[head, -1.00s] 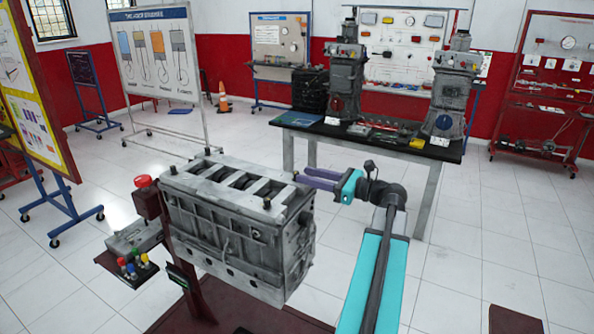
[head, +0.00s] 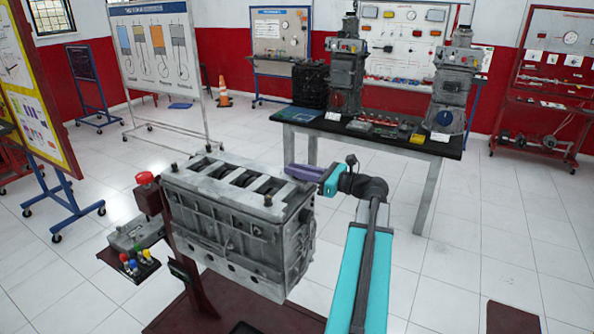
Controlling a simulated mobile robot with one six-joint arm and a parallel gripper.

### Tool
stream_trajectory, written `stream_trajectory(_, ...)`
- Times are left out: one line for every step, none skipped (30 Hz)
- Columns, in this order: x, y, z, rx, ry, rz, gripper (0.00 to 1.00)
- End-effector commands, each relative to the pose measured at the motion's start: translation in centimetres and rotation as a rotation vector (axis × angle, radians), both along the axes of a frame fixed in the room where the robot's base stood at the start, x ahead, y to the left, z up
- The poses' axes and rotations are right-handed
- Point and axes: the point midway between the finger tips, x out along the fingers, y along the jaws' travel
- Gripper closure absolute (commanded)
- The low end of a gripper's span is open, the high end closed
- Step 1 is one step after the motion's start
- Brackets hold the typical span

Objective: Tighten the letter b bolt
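The grey engine block (head: 225,228) stands on a dark red stand in the head view. Small dark bolt heads show on its top, one near the front right edge (head: 267,201) and one at the back left (head: 208,149). No letters are readable, so I cannot tell which bolt is b. My gripper (head: 291,170), with purple fingers and a teal body, reaches in from the right at the block's top right end. Its fingers overlap in this view, so their opening is hidden. I see nothing held, and cannot tell whether it touches the block.
A red push button (head: 144,178) and a small control box with coloured knobs (head: 133,262) stand at the block's left. Behind is a table (head: 425,148) with two upright engines.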

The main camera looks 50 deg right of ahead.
Motion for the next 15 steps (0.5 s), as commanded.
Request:
stream_trajectory(-0.02, -0.01, 0.0, 0.0, 0.0, 0.0, 1.0)
stream_trajectory(-0.03, -0.02, 0.0, 0.0, 0.0, 0.0, 1.0)
stream_trajectory(-0.03, -0.01, 0.0, 0.0, 0.0, 0.0, 1.0)
stream_trajectory(-0.04, -0.02, 0.0, 0.0, 0.0, 0.0, 1.0)
stream_trajectory(-0.04, -0.01, 0.01, 0.0, 0.0, -0.001, 1.0)
stream_trajectory(-0.04, -0.01, 0.01, 0.0, 0.0, -0.001, 1.0)
stream_trajectory(-0.05, -0.01, 0.01, 0.0, 0.0, -0.002, 1.0)
stream_trajectory(-0.05, -0.01, 0.01, 0.0, 0.0, -0.003, 1.0)
stream_trajectory(-0.06, 0.0, 0.01, 0.0, 0.0, -0.004, 1.0)
stream_trajectory(-0.06, 0.0, 0.01, 0.0, 0.0, -0.006, 1.0)
stream_trajectory(-0.07, 0.01, 0.02, 0.0, 0.0, -0.007, 1.0)
stream_trajectory(-0.08, 0.03, 0.02, 0.0, 0.0, -0.01, 1.0)
stream_trajectory(-0.08, 0.04, 0.02, 0.0, 0.0, -0.013, 1.0)
stream_trajectory(-0.1, 0.04, 0.02, 0.0, 0.0, -0.016, 1.0)
stream_trajectory(-0.1, 0.05, 0.03, 0.0, 0.0, -0.021, 1.0)
